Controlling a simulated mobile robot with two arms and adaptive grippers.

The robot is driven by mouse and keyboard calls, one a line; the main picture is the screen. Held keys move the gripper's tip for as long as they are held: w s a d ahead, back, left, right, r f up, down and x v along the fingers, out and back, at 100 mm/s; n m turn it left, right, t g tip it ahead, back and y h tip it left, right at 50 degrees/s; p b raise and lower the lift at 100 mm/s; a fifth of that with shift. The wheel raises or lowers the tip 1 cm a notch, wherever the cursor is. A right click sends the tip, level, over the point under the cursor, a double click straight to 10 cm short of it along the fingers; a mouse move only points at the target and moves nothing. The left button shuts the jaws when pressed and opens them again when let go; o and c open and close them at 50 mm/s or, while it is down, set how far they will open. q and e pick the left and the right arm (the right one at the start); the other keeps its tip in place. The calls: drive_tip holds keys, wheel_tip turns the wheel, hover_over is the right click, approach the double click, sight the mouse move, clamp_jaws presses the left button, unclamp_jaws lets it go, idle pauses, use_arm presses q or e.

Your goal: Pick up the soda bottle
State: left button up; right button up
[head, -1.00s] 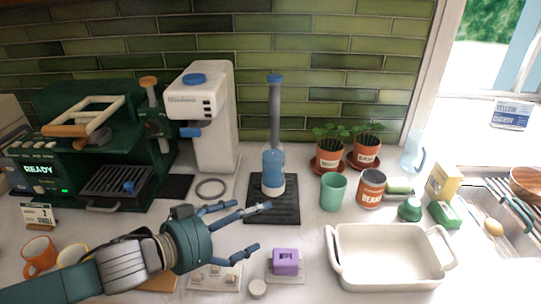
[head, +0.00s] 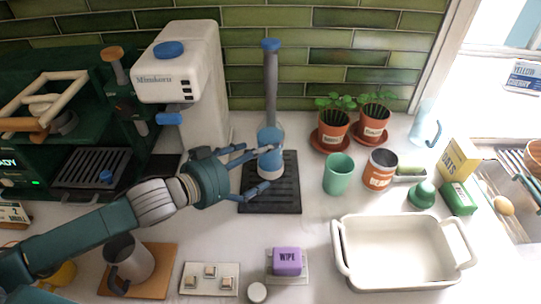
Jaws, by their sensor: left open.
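The soda bottle (head: 270,163) stands upright on a black ribbed mat (head: 272,203) near the tiled wall. It has a blue body with a pale lower band, a long grey neck and a blue cap. My left gripper (head: 265,161) is open, reaching in from the left at the bottle's lower body. Its upper fingers show beside and partly over the body, and its lower finger is near the base. I cannot tell whether any finger touches the bottle. My right gripper is not in view.
A white machine (head: 184,75) stands left of the bottle. To the right are a green cup (head: 338,174), an orange can (head: 380,170) and two potted plants. A white baking dish (head: 400,285), a purple wipe box (head: 287,262) and a grey mug (head: 130,262) lie nearer.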

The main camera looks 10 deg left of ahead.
sight(267, 155)
use_arm(q)
drive_tip(key=shift+w+d+r+p, duration=0.2)
drive_tip(key=shift+w+d+p, duration=0.6)
drive_tip(key=shift+w, duration=0.25)
drive_tip(key=shift+x, duration=1.2)
drive_tip(key=shift+w+d+f, duration=0.2)
drive_tip(key=shift+w+f, duration=0.05)
drive_tip(key=shift+f, duration=0.1)
drive_tip(key=shift+s, duration=0.1)
drive_tip(key=shift+c, duration=0.5)
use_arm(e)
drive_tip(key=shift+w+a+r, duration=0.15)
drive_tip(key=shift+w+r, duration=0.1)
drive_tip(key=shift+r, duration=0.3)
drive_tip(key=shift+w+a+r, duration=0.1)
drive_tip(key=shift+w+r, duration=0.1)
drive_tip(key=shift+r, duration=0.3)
use_arm(q)
drive_tip(key=shift+r, duration=0.1)
drive_tip(key=c, duration=1.4)
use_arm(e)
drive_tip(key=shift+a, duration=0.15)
use_arm(q)
drive_tip(key=shift+r, duration=0.1)
